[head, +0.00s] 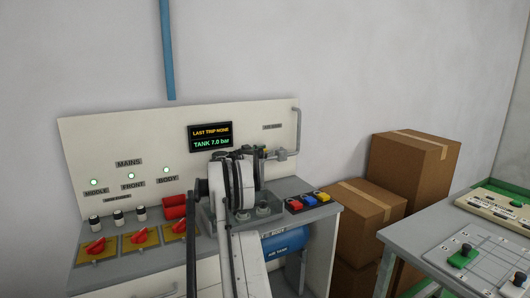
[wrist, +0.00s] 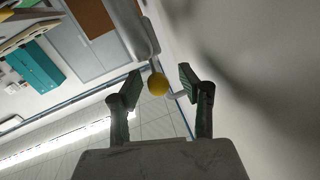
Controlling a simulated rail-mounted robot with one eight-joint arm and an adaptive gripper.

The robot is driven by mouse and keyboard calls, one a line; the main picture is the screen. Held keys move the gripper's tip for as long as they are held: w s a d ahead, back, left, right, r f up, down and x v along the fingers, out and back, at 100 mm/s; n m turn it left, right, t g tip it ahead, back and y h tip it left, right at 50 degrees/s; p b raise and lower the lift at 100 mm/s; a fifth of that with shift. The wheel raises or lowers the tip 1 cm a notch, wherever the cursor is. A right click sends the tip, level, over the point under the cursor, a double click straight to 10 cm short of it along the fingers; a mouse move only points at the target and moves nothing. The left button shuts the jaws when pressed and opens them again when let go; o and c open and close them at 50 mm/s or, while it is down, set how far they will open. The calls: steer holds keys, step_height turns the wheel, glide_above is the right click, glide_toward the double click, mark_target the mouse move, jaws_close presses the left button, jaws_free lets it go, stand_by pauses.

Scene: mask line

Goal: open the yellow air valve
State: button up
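The yellow knob (wrist: 157,84) of the air valve shows in the wrist view, between the tips of my two fingers. A short light stem (wrist: 178,95) shows just right of it. My gripper (wrist: 160,80) is open, with a visible gap between the fingers; I cannot tell whether either touches the knob. A thick grey pipe (wrist: 133,30) runs beside the left fingertip. In the head view my arm covers most of the gripper, and the knob is not clearly visible. The pipe and fitting (head: 283,153) show at the panel's right side, under the small air label (head: 272,127).
The console (head: 80,275) carries red rotary switches (head: 96,246) and a display (head: 210,137) reading TANK 7.0 bar. Cardboard boxes (head: 408,170) and another table (head: 405,236) stand to the right. The wall is close beside my gripper.

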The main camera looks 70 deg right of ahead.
steer(key=v, duration=1.2)
stand_by(0.4)
